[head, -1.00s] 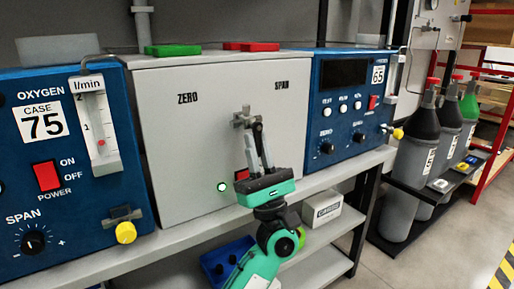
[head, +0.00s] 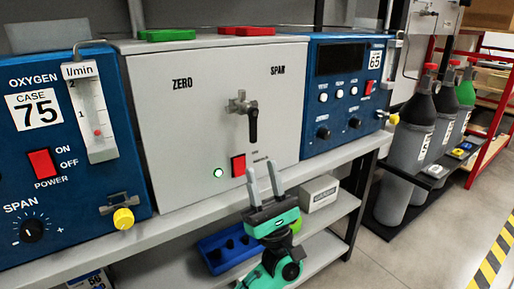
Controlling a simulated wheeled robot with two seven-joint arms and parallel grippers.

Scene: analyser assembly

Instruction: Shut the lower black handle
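The black handle (head: 253,124) sits on a grey metal valve fitting (head: 240,103) in the middle of the light grey front panel (head: 190,140), between ZERO and SPAN. It hangs almost straight down. My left gripper (head: 262,170) is below the handle, near the panel's bottom edge, with its two grey fingers pointing up. The fingers are apart with nothing between them. The gripper is clear of the handle in the picture. My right gripper is out of view.
A red switch (head: 238,166) and a lit green lamp (head: 218,173) are low on the panel. Blue analysers stand left (head: 60,200) and right (head: 340,75). A white box (head: 319,193) and a blue tray (head: 226,250) are on the shelf below.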

